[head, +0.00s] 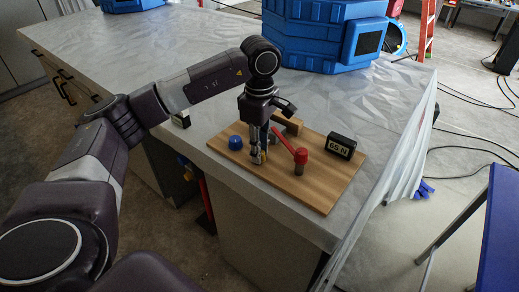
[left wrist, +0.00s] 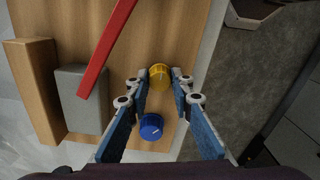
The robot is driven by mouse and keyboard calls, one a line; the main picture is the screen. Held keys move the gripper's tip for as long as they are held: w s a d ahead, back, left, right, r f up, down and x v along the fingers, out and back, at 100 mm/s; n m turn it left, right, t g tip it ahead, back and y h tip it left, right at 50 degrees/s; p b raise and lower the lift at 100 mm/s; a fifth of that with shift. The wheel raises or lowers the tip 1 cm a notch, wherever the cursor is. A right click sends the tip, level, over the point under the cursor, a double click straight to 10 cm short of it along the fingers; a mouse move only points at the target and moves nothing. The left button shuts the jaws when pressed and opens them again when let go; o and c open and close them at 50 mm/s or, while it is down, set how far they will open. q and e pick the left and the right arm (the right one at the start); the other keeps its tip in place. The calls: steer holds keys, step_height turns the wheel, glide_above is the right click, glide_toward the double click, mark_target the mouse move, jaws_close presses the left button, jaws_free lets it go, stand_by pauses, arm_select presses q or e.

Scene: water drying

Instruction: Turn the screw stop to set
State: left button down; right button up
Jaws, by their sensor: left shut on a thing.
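A wooden board (head: 323,192) lies on the table corner with a small fixture on it. My left gripper (head: 258,158) points straight down over the board's left part. In the left wrist view its fingers (left wrist: 160,84) are closed on the sides of a ribbed yellow knob (left wrist: 160,72). In the head view the fingers mostly hide this knob. A blue knob (head: 236,142) with a pale pointer mark (left wrist: 153,131) is beside it, free of the fingers. A red lever (head: 283,141) runs to a red-capped post (head: 300,157). A black display (head: 341,146) reads 65 N.
A wooden block (head: 288,123) stands at the board's back edge, and a grey block (left wrist: 82,100) is near it. Large blue cases (head: 322,30) stand behind on the table. The table's front edge is close to the board. The left table top is mostly clear.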

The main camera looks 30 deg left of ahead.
arm_select(q)
steer(key=shift+d, duration=0.1)
steer(key=c, duration=1.7)
jaws_free()
step_height(320, 180, up, 12)
steer(key=shift+f, duration=0.1)
